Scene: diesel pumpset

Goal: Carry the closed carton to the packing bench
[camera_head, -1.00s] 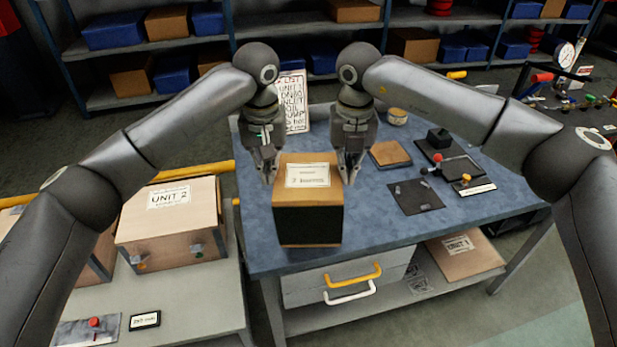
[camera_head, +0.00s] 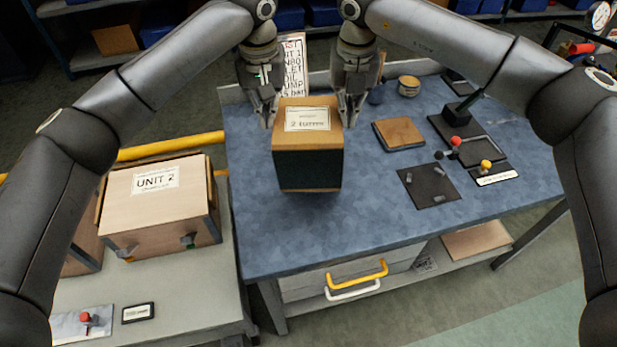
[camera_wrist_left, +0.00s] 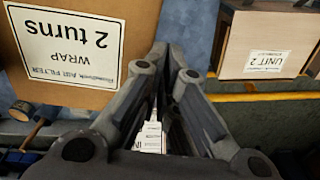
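The closed carton (camera_head: 308,172), brown on top with a white "2 turns" label and a dark front, is upright over the blue-topped bench (camera_head: 380,225). My left gripper (camera_head: 268,118) is at its left side and my right gripper (camera_head: 348,118) at its right side. Both have their fingers together, and the carton is between them. In the left wrist view the carton (camera_wrist_left: 135,85) is beside the left gripper's closed fingers (camera_wrist_left: 167,55). Exact contact is hidden. I cannot tell whether the carton's underside touches the bench.
A "UNIT 2" box (camera_head: 160,210) stands on a grey table (camera_head: 190,300) at left. A brown block (camera_head: 398,133), black mat (camera_head: 430,186), round tin (camera_head: 409,86) and lever fixture (camera_head: 465,140) occupy the bench's right. The bench front is clear.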

